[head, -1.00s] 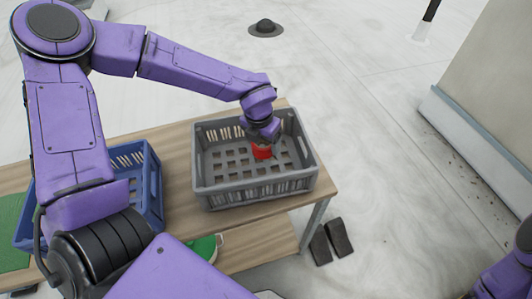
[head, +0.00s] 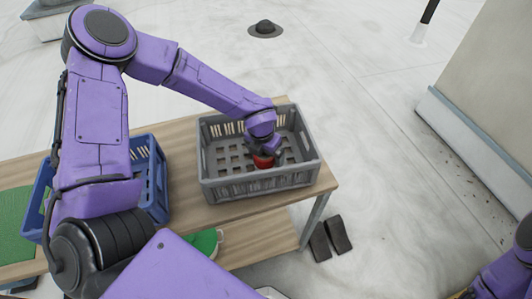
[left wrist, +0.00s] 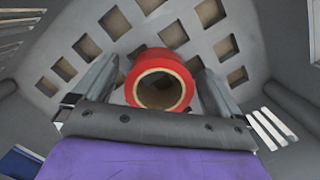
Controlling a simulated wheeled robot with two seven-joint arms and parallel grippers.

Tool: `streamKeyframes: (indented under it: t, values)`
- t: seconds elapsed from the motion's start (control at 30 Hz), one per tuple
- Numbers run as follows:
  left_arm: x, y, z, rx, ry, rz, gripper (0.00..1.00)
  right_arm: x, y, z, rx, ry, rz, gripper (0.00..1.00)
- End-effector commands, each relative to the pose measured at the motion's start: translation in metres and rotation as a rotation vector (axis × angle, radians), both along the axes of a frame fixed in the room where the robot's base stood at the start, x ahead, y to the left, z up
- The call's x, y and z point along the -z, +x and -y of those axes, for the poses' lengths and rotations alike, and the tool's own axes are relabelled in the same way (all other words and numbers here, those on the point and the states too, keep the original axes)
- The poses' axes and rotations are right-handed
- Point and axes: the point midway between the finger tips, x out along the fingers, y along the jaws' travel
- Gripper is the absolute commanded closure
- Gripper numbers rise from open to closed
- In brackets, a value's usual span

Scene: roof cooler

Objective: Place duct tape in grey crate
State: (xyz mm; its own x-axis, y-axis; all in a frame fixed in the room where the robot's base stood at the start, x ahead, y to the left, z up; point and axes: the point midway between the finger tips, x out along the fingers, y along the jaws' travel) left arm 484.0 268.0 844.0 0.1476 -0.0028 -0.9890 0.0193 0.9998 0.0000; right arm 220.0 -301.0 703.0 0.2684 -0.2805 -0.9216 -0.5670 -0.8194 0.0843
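The grey crate (head: 212,185) stands on the right end of the wooden table. The red duct tape roll (head: 264,161) is inside it, under my left gripper (head: 262,150). In the left wrist view, the roll (left wrist: 160,62) lies between the two fingers of my left gripper (left wrist: 160,80), its hole facing the camera. The fingers look apart, with a narrow gap on each side of the roll. Whether the roll touches the crate floor is hard to tell. My right arm shows at the lower right edge, its gripper out of view.
A blue crate (head: 160,180) stands left on the wooden table (head: 230,208), partly hidden by my left arm. A green mat (head: 15,222) lies at the far left. A lower shelf (head: 265,243) holds a green item (head: 205,241). Grey crate walls surround my left gripper.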

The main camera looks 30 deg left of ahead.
Motion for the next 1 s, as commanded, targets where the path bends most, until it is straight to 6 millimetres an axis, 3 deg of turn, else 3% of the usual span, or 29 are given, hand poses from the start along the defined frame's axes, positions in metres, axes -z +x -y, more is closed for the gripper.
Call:
streamKeyframes:
  t: [0.27, 0.7, 1.0]
  values:
    - [-0.011, 0.000, 0.000, -0.001, -0.001, 0.004, 0.01, -0.003, 0.000, 0.000, 0.000, 0.000, 0.000, 0.57]
    - [-0.110, -0.015, 0.000, -0.002, -0.001, 0.004, 0.01, -0.001, 0.000, 0.000, 0.000, 0.000, 0.000, 0.57]
    - [-0.124, -0.018, 0.000, 0.000, 0.000, 0.000, 0.01, -0.001, 0.000, 0.000, 0.000, 0.000, 0.000, 0.57]
